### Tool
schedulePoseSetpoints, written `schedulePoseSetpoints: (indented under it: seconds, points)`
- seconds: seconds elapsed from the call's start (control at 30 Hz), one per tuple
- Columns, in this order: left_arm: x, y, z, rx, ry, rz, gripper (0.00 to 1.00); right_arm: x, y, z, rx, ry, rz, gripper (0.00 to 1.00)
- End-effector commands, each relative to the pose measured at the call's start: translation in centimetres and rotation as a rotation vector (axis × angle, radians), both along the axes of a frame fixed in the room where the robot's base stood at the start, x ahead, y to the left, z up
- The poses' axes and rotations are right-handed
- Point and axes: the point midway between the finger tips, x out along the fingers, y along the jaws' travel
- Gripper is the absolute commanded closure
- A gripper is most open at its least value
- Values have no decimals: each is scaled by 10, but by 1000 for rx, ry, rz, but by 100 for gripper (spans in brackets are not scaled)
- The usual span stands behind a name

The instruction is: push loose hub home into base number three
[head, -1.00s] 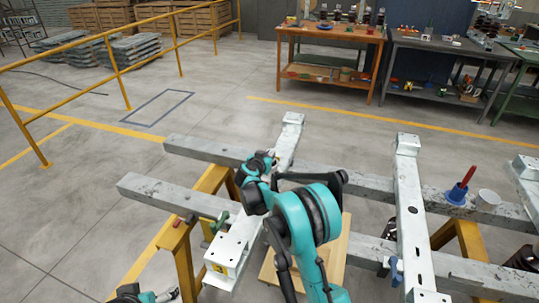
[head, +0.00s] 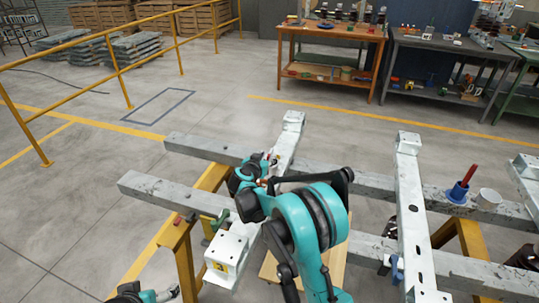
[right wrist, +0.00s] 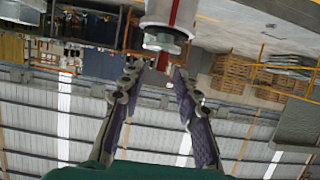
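My right arm reaches over the left white steel cross-frame (head: 284,150). Its gripper (head: 266,166) is small and partly hidden by my arm in the head view. In the right wrist view, the right gripper (right wrist: 158,70) has its two fingers apart. Just beyond the fingertips are a white cylindrical part (right wrist: 168,12) with a red stripe and a grey hex piece (right wrist: 163,40) below it; I cannot tell if the fingers touch them. My left gripper (head: 168,294) is at the bottom-left edge, small.
Grey beams (head: 200,148) on yellow trestles (head: 180,245) carry the white frames, including the middle one (head: 410,200). A blue cup with a red handle (head: 458,193) and a white cup (head: 488,198) stand at right.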

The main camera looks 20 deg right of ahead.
Motion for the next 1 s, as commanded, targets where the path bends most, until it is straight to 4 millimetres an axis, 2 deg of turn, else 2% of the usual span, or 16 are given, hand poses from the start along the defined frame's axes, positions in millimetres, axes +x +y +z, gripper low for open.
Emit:
schedulePoseSetpoints:
  seconds: [0.03,0.2,0.4,0.9,1.0]
  points:
    - [0,0,0,0,0,0,17,-10,8,5,0,0,2,68]
    - [0,0,0,0,0,0,17,-37,25,16,-2,0,2,68]
    - [0,0,0,0,0,0,17,-54,36,24,-1,0,0,68]
    - [0,0,0,0,0,0,17,-56,37,25,-2,-1,0,68]
    - [0,0,0,0,0,0,17,-56,36,35,-6,-26,9,68]
